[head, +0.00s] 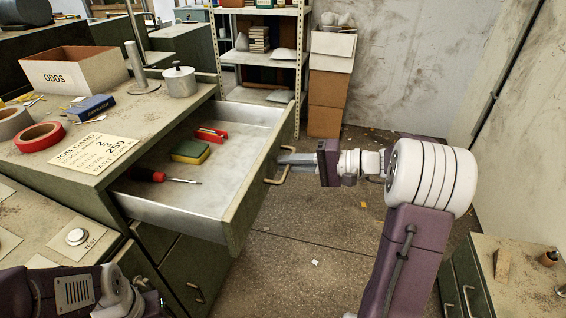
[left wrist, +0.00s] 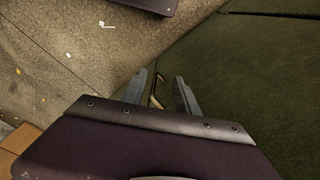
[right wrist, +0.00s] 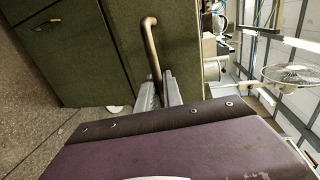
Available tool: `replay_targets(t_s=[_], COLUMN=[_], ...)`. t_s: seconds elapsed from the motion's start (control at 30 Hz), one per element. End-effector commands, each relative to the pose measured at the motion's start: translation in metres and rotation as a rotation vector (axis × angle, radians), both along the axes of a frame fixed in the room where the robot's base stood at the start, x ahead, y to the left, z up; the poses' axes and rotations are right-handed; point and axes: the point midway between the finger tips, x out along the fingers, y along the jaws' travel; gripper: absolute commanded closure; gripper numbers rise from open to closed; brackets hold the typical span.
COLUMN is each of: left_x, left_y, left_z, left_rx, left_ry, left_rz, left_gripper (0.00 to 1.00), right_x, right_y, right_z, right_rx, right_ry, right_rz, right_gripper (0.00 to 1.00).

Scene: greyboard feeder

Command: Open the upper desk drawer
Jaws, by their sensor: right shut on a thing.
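The upper desk drawer (head: 235,152) stands pulled well out from the green desk, its pale metal inside showing. Its brass bar handle (head: 270,180) is on the green front, and the handle also shows in the right wrist view (right wrist: 151,45). My right gripper (head: 284,160) is shut on this handle, with its fingers on either side of the bar in the right wrist view (right wrist: 161,92). My left gripper (left wrist: 161,93) has its fingers apart and empty in the left wrist view. A brass handle on a green front (left wrist: 156,90) shows beyond them; its distance is unclear.
The drawer holds a red-handled screwdriver (head: 160,177), a sponge (head: 190,151) and a red object (head: 211,134). A box marked ODDS (head: 62,78), tape rolls and a lidded pot (head: 179,83) stand on the desktop. A lower drawer (head: 200,265) is shut. The floor (head: 318,225) before the drawer is mostly clear.

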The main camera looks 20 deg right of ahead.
Motion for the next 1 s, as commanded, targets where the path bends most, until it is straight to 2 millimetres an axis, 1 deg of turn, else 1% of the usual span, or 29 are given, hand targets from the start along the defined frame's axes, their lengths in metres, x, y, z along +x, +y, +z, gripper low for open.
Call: replay_targets(t_s=[0.27, 0.3, 0.37, 0.63, 0.7, 0.77, 1.0], left_x=[0.000, 0.000, 0.000, 0.000, 0.000, 0.000, 0.000], left_y=[0.000, 0.000, 0.000, 0.000, 0.000, 0.000, 0.000], left_z=[0.000, 0.000, 0.000, 0.000, 0.002, 0.005, 0.022], left_rx=[0.000, 0.000, 0.000, 0.000, 0.000, 0.000, 0.000], left_ry=[0.000, 0.000, 0.000, 0.000, 0.000, 0.000, 0.000], left_rz=[0.000, 0.000, 0.000, 0.000, 0.000, 0.000, 0.000], left_gripper=[0.64, 0.64, 0.64, 0.64, 0.64, 0.64, 0.64], right_x=[-0.001, -0.001, 0.000, 0.000, -0.002, -0.006, -0.036], right_y=[0.000, 0.000, 0.000, 0.000, -0.003, -0.010, -0.052], right_z=[-0.001, -0.001, -0.001, 0.000, 0.001, 0.004, 0.016], right_rx=[-0.001, -0.001, -0.001, -0.001, 0.000, 0.000, 0.001], right_ry=[0.002, 0.002, 0.002, 0.001, 0.000, 0.000, 0.001], right_rz=[0.003, 0.003, 0.002, 0.001, -0.001, -0.003, -0.005], right_gripper=[1.00, 0.84, 0.68, 0.68, 0.68, 0.68, 0.68])
